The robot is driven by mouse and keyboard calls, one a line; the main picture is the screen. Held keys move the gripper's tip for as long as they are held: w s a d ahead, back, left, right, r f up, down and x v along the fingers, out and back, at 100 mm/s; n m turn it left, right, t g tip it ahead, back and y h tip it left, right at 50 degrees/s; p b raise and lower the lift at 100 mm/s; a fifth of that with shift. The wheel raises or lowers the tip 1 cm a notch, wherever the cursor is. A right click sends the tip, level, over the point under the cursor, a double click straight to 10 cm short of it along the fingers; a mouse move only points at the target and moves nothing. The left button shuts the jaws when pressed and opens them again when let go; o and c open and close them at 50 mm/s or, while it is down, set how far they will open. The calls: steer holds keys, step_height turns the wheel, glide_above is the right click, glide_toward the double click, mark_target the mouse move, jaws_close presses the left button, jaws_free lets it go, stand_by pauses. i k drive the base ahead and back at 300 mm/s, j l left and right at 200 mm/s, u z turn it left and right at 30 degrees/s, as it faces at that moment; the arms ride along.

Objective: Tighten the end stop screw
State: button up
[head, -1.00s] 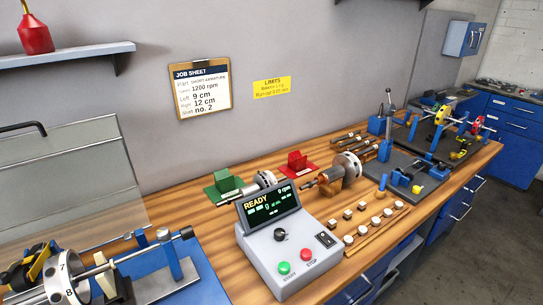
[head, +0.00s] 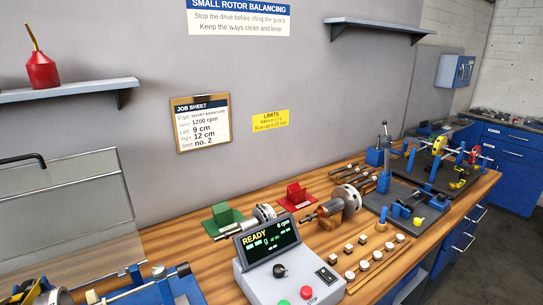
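The balancing machine shows only in part at the lower left of the head view. Its blue upright (head: 137,277) and a grey post with a dark round knob (head: 183,269) stand near its right end. The knob may belong to the end stop, but I cannot tell which part is the screw or how tight it is. The rotor end (head: 55,296) is cut off by the bottom edge. My gripper is not in view.
The grey control box (head: 290,272) reads READY, with green and red buttons. Behind it are a green stand (head: 222,217), a red stand (head: 297,197) and a rotor (head: 345,198). Small weights (head: 376,255) lie to its right. A clear guard (head: 70,215) stands raised at left.

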mark_target(158, 273)
steer(key=u, duration=1.45)
steer(key=k+l+z, duration=0.1)
steer(key=l+z, duration=0.35)
steer(key=l, duration=0.1)
